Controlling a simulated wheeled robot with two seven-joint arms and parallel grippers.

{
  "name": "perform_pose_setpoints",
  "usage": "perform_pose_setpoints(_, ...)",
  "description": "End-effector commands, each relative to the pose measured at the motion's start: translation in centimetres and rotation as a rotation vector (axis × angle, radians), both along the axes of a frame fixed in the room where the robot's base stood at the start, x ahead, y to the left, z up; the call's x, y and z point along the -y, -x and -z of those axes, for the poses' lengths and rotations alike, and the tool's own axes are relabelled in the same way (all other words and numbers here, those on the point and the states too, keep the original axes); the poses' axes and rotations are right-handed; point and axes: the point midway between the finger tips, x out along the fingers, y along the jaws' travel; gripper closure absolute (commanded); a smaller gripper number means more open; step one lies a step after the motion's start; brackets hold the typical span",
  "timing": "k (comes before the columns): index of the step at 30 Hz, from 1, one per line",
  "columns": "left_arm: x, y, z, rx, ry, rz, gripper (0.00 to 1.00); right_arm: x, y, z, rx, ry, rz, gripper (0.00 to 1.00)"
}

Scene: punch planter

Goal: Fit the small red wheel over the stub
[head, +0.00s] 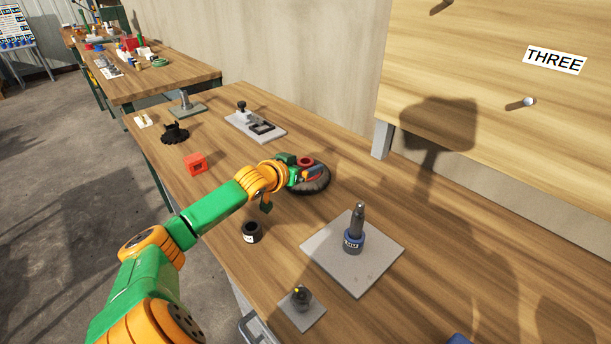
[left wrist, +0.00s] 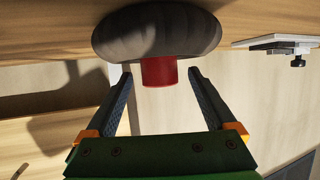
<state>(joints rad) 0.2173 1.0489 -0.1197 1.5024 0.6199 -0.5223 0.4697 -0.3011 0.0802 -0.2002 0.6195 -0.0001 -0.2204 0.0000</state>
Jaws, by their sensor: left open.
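A dark grey tyre-like wheel with a red hub (head: 322,184) lies on the bench in the head view. In the left wrist view the wheel's dark tyre (left wrist: 150,35) and red hub (left wrist: 158,71) show close ahead. My left gripper (head: 312,170) is at the wheel. Its fingers (left wrist: 162,78) are apart, one on each side of the red hub, with gaps visible beside it. A dark upright post (head: 358,217) with a blue collar stands on a grey plate (head: 375,268). A smaller fitting (head: 302,296) stands on a small plate. I cannot tell which is the stub. My right gripper is out of view.
A black cup (head: 252,232) stands near the front edge, and a red block (head: 195,163) lies further left. A board with a peg (head: 528,102) and a sign reading THREE (head: 554,59) rises behind.

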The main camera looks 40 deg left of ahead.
Motion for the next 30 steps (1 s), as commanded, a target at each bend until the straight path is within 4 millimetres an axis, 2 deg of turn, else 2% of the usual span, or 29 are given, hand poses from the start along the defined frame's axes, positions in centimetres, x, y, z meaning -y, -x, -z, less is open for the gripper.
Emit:
perform_pose_setpoints(5, 0.0, -0.02, 0.01, 0.0, 0.0, 0.0, 0.11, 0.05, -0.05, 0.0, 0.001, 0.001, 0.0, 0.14)
perform_pose_setpoints(6, 0.0, -0.01, 0.0, 0.0, 0.0, 0.0, 0.16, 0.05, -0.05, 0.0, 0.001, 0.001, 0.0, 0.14)
perform_pose_setpoints(15, 0.0, 0.0, 0.01, 0.0, 0.0, 0.0, 0.97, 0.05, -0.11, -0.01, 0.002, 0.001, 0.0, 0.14)
perform_pose_setpoints(16, 0.0, 0.0, 0.01, 0.0, 0.0, 0.0, 1.0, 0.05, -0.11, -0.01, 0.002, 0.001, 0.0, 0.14)
perform_pose_setpoints(30, -0.04, -0.05, -0.59, 0.005, -0.002, -0.001, 1.0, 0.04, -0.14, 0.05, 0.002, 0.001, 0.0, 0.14)
